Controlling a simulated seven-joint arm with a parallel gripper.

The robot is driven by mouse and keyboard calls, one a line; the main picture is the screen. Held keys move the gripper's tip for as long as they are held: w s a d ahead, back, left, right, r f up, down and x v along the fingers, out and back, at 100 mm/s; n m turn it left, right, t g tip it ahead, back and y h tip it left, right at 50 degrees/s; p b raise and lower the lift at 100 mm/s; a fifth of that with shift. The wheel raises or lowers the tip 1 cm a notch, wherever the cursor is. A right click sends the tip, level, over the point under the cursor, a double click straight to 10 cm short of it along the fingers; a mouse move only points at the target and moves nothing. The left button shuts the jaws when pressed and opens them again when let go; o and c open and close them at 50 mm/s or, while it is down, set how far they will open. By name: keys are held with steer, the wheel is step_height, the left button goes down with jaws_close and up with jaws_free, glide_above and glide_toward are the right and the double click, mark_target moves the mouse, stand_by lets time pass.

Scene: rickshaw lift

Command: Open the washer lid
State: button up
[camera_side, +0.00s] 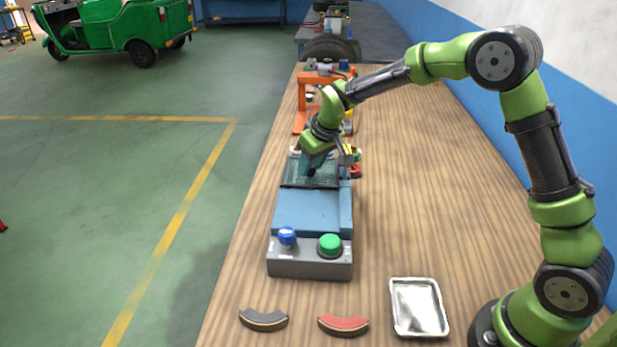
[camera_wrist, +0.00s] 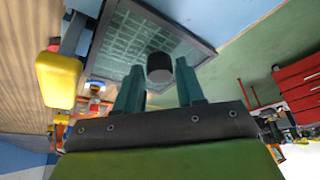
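The washer (camera_side: 312,215) is a blue box on the wooden bench with a dark grey front panel. Its lid (camera_side: 297,175) is a dark see-through panel at the far end of the box; I cannot tell whether it is fully closed. In the wrist view the lid (camera_wrist: 140,42) shows a grid pattern inside a grey frame. A short black knob (camera_wrist: 159,67) stands at its edge. My gripper (camera_side: 313,170) is over the lid, pointing down. In the wrist view its two teal fingers (camera_wrist: 158,76) are apart, with the knob in line between them. Contact cannot be seen.
A blue knob (camera_side: 287,236) and a green button (camera_side: 330,245) sit on the front panel. An orange press frame (camera_side: 301,105) stands behind. A metal tray (camera_side: 418,308), a grey pad (camera_side: 263,320) and a red pad (camera_side: 343,325) lie in front.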

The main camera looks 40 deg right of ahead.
jaws_close()
steer(key=s+a, duration=0.9)
steer(key=shift+s+a, duration=0.25)
steer(key=shift+a, duration=0.05)
steer(key=shift+o, duration=0.5)
jaws_free()
steer(key=o, duration=0.3)
steer(key=v, duration=1.7)
steer(key=shift+w, duration=0.1)
